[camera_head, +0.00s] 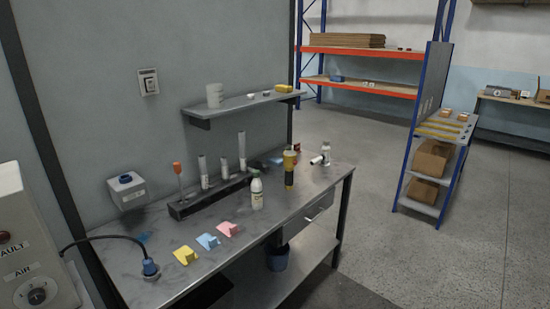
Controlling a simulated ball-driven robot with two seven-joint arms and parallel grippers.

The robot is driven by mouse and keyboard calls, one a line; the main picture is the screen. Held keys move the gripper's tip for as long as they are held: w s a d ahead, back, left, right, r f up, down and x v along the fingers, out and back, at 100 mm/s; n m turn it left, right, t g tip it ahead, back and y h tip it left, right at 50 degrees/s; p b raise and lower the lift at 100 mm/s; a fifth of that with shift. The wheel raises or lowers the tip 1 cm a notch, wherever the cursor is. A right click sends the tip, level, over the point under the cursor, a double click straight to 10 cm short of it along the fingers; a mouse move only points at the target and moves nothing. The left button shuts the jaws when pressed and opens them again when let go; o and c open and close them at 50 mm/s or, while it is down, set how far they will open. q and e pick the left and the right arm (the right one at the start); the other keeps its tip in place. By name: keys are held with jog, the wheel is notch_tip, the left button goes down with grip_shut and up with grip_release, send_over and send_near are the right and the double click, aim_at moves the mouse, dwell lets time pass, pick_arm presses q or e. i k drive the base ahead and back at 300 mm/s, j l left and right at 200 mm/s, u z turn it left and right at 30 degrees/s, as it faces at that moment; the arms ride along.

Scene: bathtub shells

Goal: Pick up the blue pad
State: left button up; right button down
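The blue pad (207,241) lies on the grey metal workbench (245,261), near its front edge. It sits between a yellow pad (184,255) on its left and a pink pad (227,228) on its right, in a slanting row with small gaps. Each pad looks like a small wedge-shaped block. Nothing covers the blue pad. Neither of my grippers shows in the head view.
Behind the pads, a dark rack (208,194) holds upright tubes. A white bottle (256,193) and a yellow-and-black cylinder (289,168) stand to the right. A cable with a blue plug (150,268) lies at left. The bench front by the pads is clear.

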aim_at(273, 160)
jog(key=i+l, duration=0.2)
jog(key=i+l+u, duration=0.1)
jog(key=l, duration=0.35)
jog(key=i+l, duration=0.3)
jog(key=i+l+u, duration=0.1)
jog(key=l, duration=0.25)
jog(key=i+l+u, duration=0.1)
jog(key=i+l, duration=0.15)
jog(key=l, duration=0.1)
